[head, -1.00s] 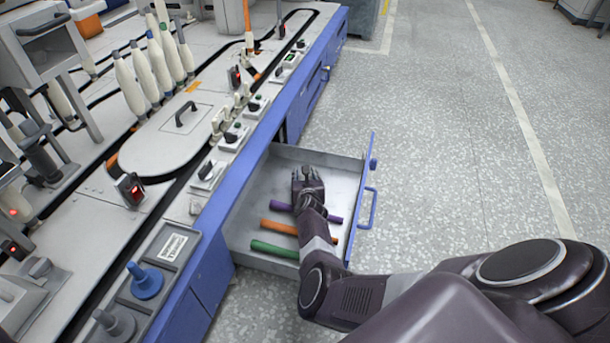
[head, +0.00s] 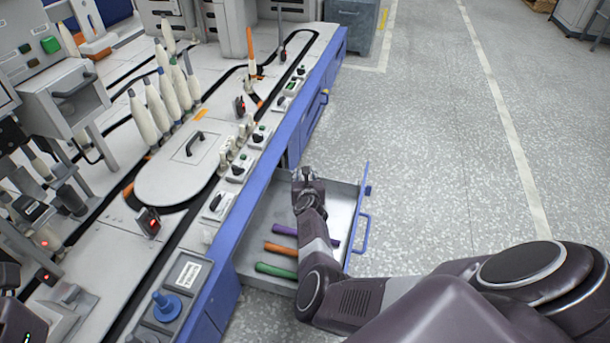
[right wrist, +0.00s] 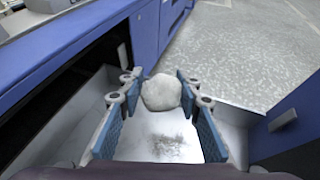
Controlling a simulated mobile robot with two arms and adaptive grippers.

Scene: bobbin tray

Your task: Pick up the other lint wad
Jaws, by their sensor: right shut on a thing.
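My right gripper (right wrist: 160,92) is shut on a whitish, roundish lint wad (right wrist: 161,93), which sits between its blue-padded fingers in the right wrist view. In the head view the right gripper (head: 307,176) is over the far end of the open drawer (head: 342,193), and the wad cannot be made out there. A greyish smudge shows on the drawer floor below the wad in the right wrist view. No second wad is visible.
Purple (head: 285,229), orange (head: 280,249) and green (head: 276,270) tubes lie in the drawer's near part, partly behind my right forearm. The blue-sided machine (head: 305,125) with white bobbins (head: 168,92) stands to the left. Open floor (head: 430,150) lies to the right.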

